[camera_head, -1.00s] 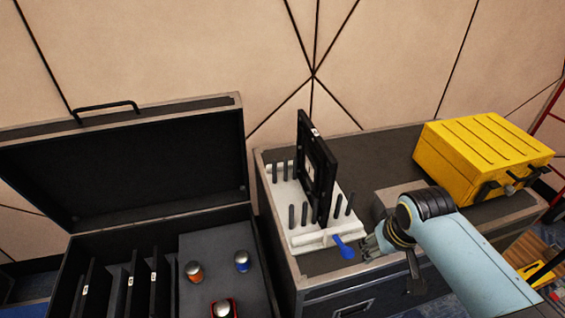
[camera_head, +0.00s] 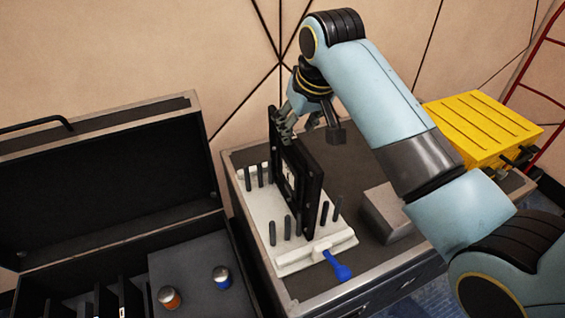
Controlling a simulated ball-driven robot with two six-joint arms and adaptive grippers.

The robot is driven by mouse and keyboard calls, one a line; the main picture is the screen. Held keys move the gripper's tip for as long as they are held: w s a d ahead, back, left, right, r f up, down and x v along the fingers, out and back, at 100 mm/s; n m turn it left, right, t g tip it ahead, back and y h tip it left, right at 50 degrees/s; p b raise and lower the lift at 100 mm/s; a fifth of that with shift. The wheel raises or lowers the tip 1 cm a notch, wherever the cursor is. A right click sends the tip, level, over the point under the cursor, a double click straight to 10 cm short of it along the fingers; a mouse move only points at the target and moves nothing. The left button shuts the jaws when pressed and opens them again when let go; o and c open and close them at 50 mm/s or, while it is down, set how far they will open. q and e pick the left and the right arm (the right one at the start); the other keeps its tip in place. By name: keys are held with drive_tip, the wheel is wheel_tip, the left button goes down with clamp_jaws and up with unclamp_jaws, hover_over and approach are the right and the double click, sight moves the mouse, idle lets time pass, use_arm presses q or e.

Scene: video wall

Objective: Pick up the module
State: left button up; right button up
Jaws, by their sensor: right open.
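The black module (camera_head: 297,180) stands upright in a white rack (camera_head: 258,222) with dark pegs, on top of a grey case. My right gripper (camera_head: 288,128) is open at the module's upper edge, with its fingers pointing down and to the left. I cannot tell whether the fingers touch the module. My right arm reaches over the case from the lower right. My left gripper is not in view.
A blue-handled tool (camera_head: 337,266) lies at the rack's front. A grey block (camera_head: 387,212) and a yellow toolbox (camera_head: 482,130) stand to the right.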

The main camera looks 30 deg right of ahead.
sight(289, 149)
drive_tip(key=shift+w+f, duration=0.7)
drive_tip(key=shift+f, duration=0.2)
drive_tip(key=x, duration=0.3)
drive_tip(key=shift+w+f, duration=0.1)
drive_tip(key=shift+f, duration=0.25)
drive_tip(key=x, duration=0.4)
drive_tip(key=shift+w+d+f, duration=0.25)
drive_tip(key=shift+f, duration=0.1)
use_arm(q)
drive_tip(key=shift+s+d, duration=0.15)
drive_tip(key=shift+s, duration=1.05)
use_arm(e)
drive_tip(key=shift+f, duration=0.1)
clamp_jaws()
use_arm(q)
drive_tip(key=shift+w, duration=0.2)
